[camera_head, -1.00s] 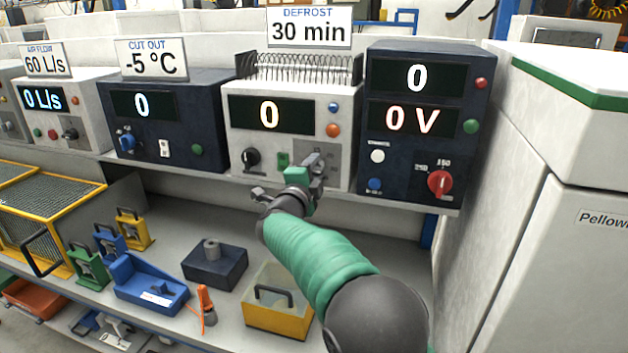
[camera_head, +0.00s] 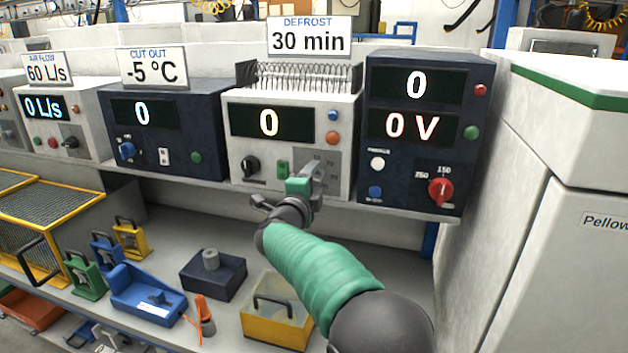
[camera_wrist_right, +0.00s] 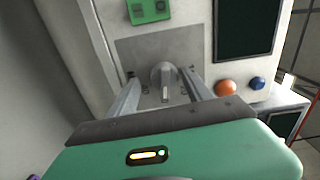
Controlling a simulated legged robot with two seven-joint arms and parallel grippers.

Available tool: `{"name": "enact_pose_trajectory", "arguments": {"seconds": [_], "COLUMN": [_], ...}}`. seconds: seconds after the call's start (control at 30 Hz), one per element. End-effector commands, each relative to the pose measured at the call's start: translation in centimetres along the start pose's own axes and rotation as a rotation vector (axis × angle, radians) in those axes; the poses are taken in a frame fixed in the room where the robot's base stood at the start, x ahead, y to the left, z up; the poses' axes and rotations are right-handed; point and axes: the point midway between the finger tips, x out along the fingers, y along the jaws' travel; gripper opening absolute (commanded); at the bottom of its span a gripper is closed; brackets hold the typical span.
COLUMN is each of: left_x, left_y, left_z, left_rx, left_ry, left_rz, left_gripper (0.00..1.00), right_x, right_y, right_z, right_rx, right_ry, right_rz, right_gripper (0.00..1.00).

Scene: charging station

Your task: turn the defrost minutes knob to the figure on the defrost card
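The defrost card (camera_head: 309,42) reads 30 min and stands above the white defrost unit (camera_head: 289,100), whose display (camera_head: 270,121) reads 0. In the right wrist view, a grey knob (camera_wrist_right: 163,76) with a pale pointer mark sits on a grey plate (camera_wrist_right: 200,44) on the unit's front. My right gripper (camera_head: 310,174) is in front of that plate and hides the knob in the head view. In the wrist view, its two fingers are apart, one on each side of the knob, with gaps visible. My left gripper is out of view.
A black knob (camera_head: 250,166) and green switch (camera_head: 283,169) are left of the plate. The dark voltage unit (camera_head: 415,150) with a red knob (camera_head: 440,191) stands close on the right. A shelf below holds a yellow bin (camera_head: 275,325) and other parts.

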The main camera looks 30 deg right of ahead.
Motion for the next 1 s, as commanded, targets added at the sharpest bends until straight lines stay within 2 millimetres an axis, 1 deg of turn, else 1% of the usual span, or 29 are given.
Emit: {"name": "enact_pose_trajectory", "arguments": {"seconds": [0.23, 0.27, 0.37, 0.47, 0.7, 0.8, 0.9, 1.0], "left_x": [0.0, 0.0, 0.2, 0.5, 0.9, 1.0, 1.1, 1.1], "left_y": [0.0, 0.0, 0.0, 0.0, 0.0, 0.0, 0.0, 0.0], "left_z": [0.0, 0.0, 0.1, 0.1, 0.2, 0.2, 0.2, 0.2], "left_rx": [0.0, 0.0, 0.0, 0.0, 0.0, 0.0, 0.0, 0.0], "left_ry": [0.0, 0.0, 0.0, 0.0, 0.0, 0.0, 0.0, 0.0], "left_rz": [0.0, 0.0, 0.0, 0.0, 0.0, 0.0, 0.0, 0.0], "left_gripper": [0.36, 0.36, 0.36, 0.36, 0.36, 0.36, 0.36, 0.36], "right_x": [-0.1, -0.3, -1.7, -4.1, -11.2, -13.7, -15.5, -16.5], "right_y": [-0.4, -0.4, -0.4, -0.3, -0.2, -0.1, 0.0, 0.0], "right_z": [-0.1, -0.1, 0.0, 0.1, 0.1, 0.2, 0.2, 0.1], "right_rx": [0.002, 0.002, 0.003, 0.003, 0.001, 0.001, 0.001, 0.0], "right_ry": [0.001, 0.001, -0.001, -0.003, -0.004, -0.004, -0.002, 0.0], "right_rz": [-0.006, -0.006, -0.007, -0.007, -0.006, -0.005, -0.004, -0.004], "right_gripper": [0.59, 0.59, 0.59, 0.59, 0.59, 0.59, 0.59, 0.59]}}
